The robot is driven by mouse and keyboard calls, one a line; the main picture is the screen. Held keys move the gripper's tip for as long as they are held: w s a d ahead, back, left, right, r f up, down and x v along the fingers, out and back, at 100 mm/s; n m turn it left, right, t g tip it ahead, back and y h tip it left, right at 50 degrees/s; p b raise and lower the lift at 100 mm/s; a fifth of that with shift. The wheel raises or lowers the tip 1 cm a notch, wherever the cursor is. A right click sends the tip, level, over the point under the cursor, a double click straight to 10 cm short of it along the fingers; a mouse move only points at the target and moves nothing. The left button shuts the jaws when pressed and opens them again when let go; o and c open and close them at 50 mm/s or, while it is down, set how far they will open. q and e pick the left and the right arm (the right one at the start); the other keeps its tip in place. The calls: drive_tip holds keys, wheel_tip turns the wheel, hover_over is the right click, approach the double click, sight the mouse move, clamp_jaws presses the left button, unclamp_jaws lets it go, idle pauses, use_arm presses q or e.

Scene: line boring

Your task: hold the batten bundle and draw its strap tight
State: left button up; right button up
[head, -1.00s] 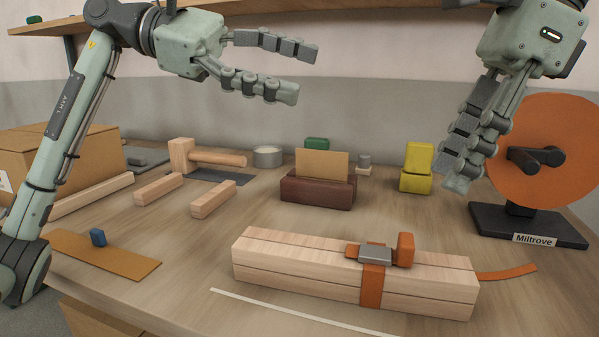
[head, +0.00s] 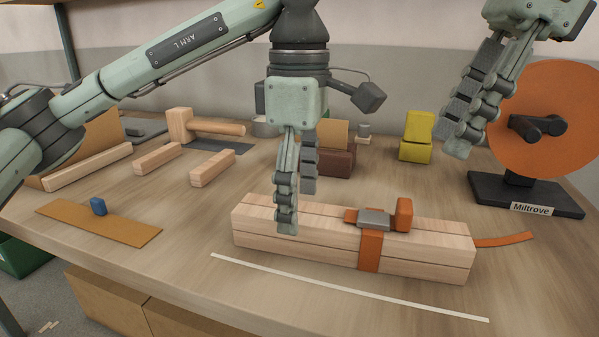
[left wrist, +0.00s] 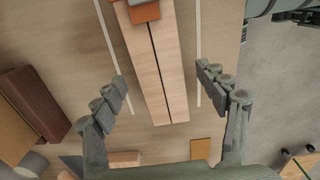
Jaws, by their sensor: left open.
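The batten bundle (head: 425,240), pale stacked timber, lies on the bench and also shows in the left wrist view (left wrist: 160,75). An orange strap (head: 370,251) wraps around it right of middle, with a grey buckle (head: 376,219) and an upright orange block (head: 403,213) on top. The orange strap tail (head: 505,240) sticks out past its right end. My left gripper (head: 297,208) is open and points down over the bundle's left part, one finger towards each long side; contact cannot be told. My right gripper (head: 458,137) hangs above and behind the bundle's right end, its opening unclear.
A white strip (head: 350,287) lies in front of the bundle. Behind stand a brown block (head: 338,163), yellow blocks (head: 416,152) and a wooden mallet (head: 181,126). An orange disc (head: 560,115) on a dark stand is at right.

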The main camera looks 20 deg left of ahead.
sight(409, 204)
use_arm(q)
drive_tip(key=shift+f, duration=2.05)
drive_tip(key=shift+c, duration=0.3)
clamp_jaws()
drive_tip(key=c, duration=0.7)
unclamp_jaws()
drive_tip(key=c, duration=0.6)
use_arm(e)
drive_tip(key=o, duration=0.4)
drive_tip(key=shift+d+r, duration=0.25)
drive_tip(key=shift+m+y, duration=0.3)
drive_tip(key=shift+m, duration=0.2)
drive_tip(key=x, duration=1.1)
drive_tip(key=shift+d+f, duration=0.1)
drive_tip(key=shift+d, duration=0.05)
